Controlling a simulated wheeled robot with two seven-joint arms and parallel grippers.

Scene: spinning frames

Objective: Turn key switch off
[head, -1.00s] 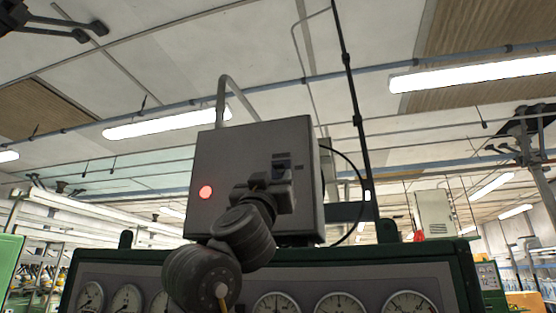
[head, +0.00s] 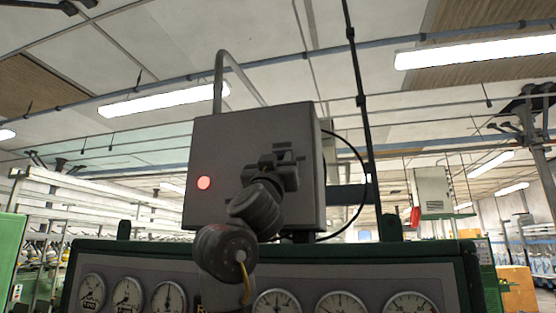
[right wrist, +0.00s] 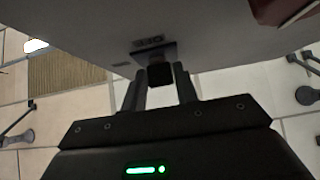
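The key switch is a small dark square knob (right wrist: 160,73) under a dark label on the grey control box (head: 225,140), on the right part of its front face. My right gripper (head: 284,153) is in front of that spot and mostly covers the switch in the head view. In the right wrist view its two fingers (right wrist: 160,82) stand apart with the knob between their tips; whether they touch it is hard to tell. A red round lamp (head: 204,183) glows on the left of the box face. My left gripper is not in view.
The box stands on a green cabinet (head: 150,248) with a row of round gauges (head: 278,303) below my right arm. A dark vertical pole (head: 360,100) and a black cable (head: 362,190) run at the box's right side.

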